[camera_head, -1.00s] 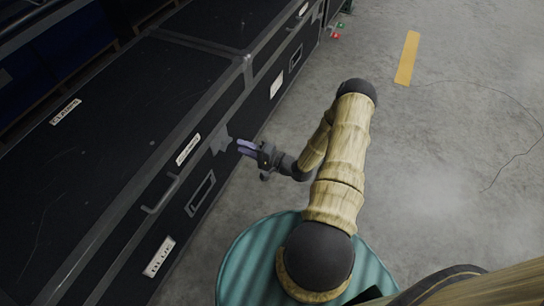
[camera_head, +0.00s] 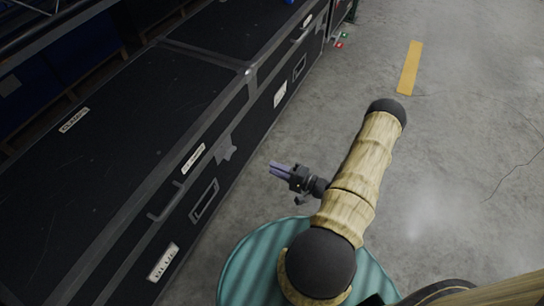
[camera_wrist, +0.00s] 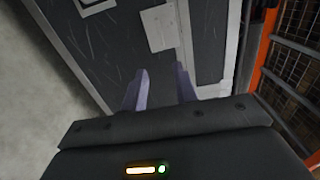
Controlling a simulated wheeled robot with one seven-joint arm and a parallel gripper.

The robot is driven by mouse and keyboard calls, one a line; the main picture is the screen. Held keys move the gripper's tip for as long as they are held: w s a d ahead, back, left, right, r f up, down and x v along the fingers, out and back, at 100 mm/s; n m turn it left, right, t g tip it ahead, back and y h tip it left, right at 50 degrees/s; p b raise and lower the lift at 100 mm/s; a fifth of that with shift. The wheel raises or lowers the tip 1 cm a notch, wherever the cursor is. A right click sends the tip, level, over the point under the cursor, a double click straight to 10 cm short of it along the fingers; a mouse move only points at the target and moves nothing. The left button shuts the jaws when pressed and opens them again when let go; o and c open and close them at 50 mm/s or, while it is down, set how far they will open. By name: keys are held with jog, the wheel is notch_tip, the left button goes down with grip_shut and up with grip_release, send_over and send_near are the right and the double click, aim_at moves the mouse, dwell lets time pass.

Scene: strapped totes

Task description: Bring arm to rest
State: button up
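My gripper (camera_head: 278,169) is at the centre of the head view, over the concrete floor, to the right of the black case's front side. It points left toward the case and does not touch it. In the wrist view my gripper (camera_wrist: 161,88) shows two purple fingers standing apart with nothing between them. My arm is folded, with its tan sleeved links beside the gripper on the right. No held object shows in either view.
A large black case (camera_head: 110,135) with labels and handles fills the left, with another black case (camera_head: 225,35) beyond. Dark blue bins (camera_head: 60,55) stand far left. Bare floor with a yellow stripe (camera_head: 410,68) lies right. An orange post (camera_wrist: 259,60) shows in the wrist view.

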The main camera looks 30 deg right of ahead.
jog(key=w+r+n+g+h, duration=0.8)
jog(key=r+h, duration=0.1)
jog(key=r, duration=0.2)
jog(key=s+a+r+n+g+h+p, duration=0.1)
jog(key=s+a+r+n+g, duration=0.1)
jog(key=s+a+r, duration=0.55)
jog(key=s+a+r+n+g+h, duration=0.15)
jog(key=s+a+r, duration=0.25)
jog(key=s+r, duration=0.5)
notch_tip(320, 180, up, 37)
jog(key=w+p, duration=0.1)
jog(key=p, duration=3.5)
jog(key=shift+y+p, duration=0.35)
jog(key=shift+y, duration=0.1)
jog(key=shift+f+m+g, duration=0.15)
jog(key=shift+m+g, duration=0.1)
